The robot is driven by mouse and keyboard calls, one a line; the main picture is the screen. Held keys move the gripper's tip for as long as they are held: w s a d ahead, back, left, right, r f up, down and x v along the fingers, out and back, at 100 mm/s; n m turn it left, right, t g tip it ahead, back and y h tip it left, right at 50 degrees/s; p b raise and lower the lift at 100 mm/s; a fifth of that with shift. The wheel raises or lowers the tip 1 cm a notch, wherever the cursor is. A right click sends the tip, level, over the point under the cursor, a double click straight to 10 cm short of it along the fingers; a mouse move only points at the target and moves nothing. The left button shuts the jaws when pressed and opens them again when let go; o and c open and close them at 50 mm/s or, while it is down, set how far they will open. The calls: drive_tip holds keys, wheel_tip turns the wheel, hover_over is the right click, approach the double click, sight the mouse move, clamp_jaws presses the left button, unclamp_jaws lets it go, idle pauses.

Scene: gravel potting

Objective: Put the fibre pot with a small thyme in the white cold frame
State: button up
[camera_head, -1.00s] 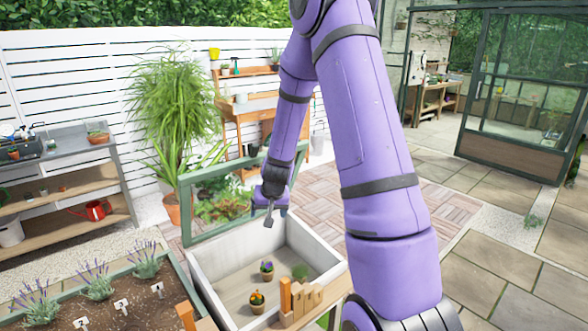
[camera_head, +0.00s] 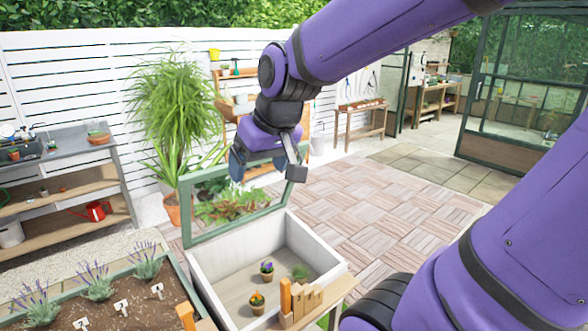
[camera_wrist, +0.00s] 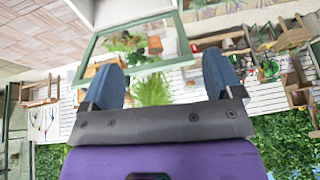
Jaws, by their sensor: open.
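The white cold frame (camera_head: 203,272) stands low in the middle of the head view, its green-edged glazed lid (camera_head: 187,213) raised at the back. Inside, on the right, is a small low green plant (camera_head: 300,272), which looks like the thyme; its pot is not clear at this size. My gripper (camera_head: 268,168) is high above the back of the cold frame, beside the raised lid, well apart from the plant. In the wrist view my gripper (camera_wrist: 163,72) shows two blue fingers spread wide with nothing between them.
Two more pots stand inside the frame: one with purple flowers (camera_head: 267,272), one with orange flowers (camera_head: 257,302). Wooden blocks (camera_head: 303,299) sit at its front right corner. A lavender bed (camera_head: 120,309) lies left. The paving (camera_head: 400,205) on the right is clear.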

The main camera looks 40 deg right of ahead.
drive_tip(key=s+r+n, duration=0.1)
drive_tip(key=s+r, duration=0.1)
drive_tip(key=s, duration=0.8)
drive_tip(key=shift+a+r, duration=0.25)
drive_tip(key=shift+a, duration=0.2)
